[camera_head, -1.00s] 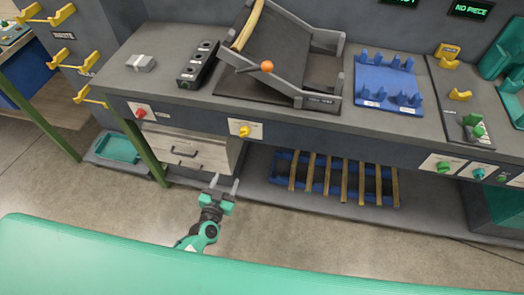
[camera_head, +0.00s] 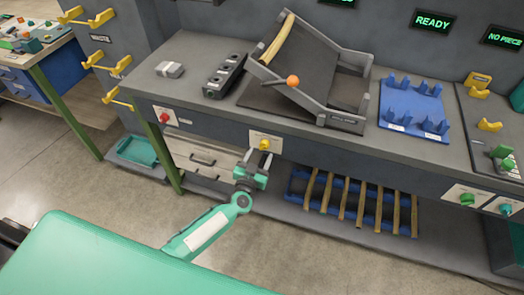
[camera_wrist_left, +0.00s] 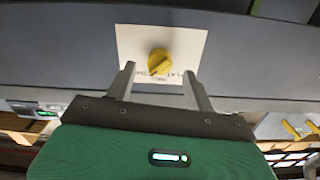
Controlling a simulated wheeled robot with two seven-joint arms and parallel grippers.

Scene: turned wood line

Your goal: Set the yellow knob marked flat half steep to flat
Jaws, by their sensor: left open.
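The yellow knob (camera_head: 264,144) sits on a white label plate (camera_head: 258,137) on the front edge of the workbench. In the left wrist view the knob (camera_wrist_left: 159,62) is ahead, on its plate (camera_wrist_left: 190,42), with small lettering too blurred to read in full. My left gripper (camera_head: 256,158) is open just below and in front of the knob. In the left wrist view its two fingers (camera_wrist_left: 161,83) point at the knob, one to each side and a little short of it. Nothing is between them. My right gripper is not in view.
A red button (camera_head: 164,117) is left of the knob on the bench front, with a green knob (camera_head: 467,198) far right. Below are a drawer (camera_head: 202,160) and a blue rack of wooden strips (camera_head: 297,185). A tilting black ramp (camera_head: 305,75) stands above.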

